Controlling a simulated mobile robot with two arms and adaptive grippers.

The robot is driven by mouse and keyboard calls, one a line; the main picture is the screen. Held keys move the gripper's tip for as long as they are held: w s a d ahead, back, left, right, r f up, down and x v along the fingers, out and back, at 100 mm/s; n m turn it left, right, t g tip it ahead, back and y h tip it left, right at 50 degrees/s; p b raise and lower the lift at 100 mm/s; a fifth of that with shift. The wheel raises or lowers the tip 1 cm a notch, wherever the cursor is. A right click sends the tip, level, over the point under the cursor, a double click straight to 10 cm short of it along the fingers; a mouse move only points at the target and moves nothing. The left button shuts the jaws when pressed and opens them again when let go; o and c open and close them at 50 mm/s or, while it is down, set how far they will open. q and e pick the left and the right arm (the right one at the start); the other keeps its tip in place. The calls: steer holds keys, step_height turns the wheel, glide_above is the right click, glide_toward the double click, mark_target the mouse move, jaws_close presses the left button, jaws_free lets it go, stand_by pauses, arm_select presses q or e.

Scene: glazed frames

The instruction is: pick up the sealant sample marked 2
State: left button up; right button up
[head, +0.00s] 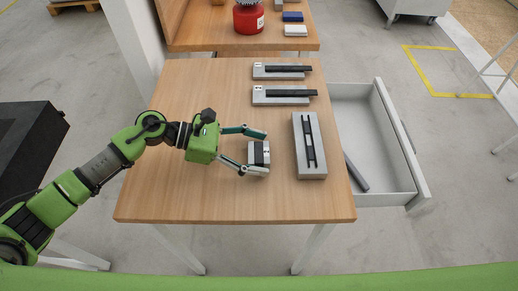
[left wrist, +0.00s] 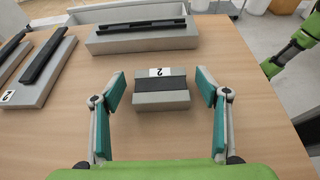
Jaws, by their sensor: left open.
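The sealant sample marked 2 (left wrist: 162,98) is a small grey block with a dark strip across it and a white label reading 2. It lies on the wooden table and also shows in the head view (head: 259,155). My left gripper (head: 254,152) is open, with one finger on each side of the sample. In the left wrist view the fingers of that gripper (left wrist: 160,88) stand apart from the block with a gap on both sides. My right gripper is not in view.
Two grey blocks with dark bars (head: 280,95) (head: 282,71) lie at the back of the wooden table (head: 190,190). Another barred block (head: 310,165) lies just right of the sample. An open drawer (head: 385,185) holds a dark bar (head: 356,172). The table's front left is clear.

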arm_select(q)
steer(key=shift+d+f, duration=0.15)
steer(key=shift+d, duration=0.15)
steer(key=c, duration=1.3)
